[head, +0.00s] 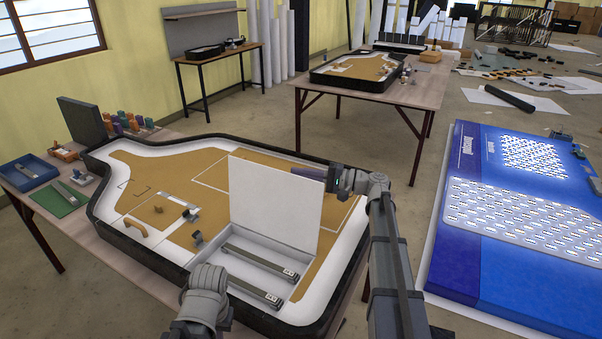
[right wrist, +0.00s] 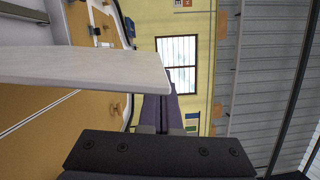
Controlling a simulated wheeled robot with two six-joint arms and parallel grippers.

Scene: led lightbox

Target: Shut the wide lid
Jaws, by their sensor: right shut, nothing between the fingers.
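The wide lid (head: 268,208) is a plain white panel. It stands nearly upright at the back of a shallow white compartment (head: 238,240) in the black-rimmed lightbox (head: 112,232). The compartment is open at the front and shows two grey bars (head: 258,258). My right gripper (head: 297,171) is shut and empty at the lid's upper right edge. In the right wrist view the lid (right wrist: 80,68) lies close beside the dark fingers (right wrist: 156,112); I cannot tell whether they touch.
A tan handle (head: 135,227) and small dark clamps (head: 197,240) sit on the lightbox's tan panel left of the lid. A blue tray (head: 30,168) and green mat (head: 58,200) lie at the table's left.

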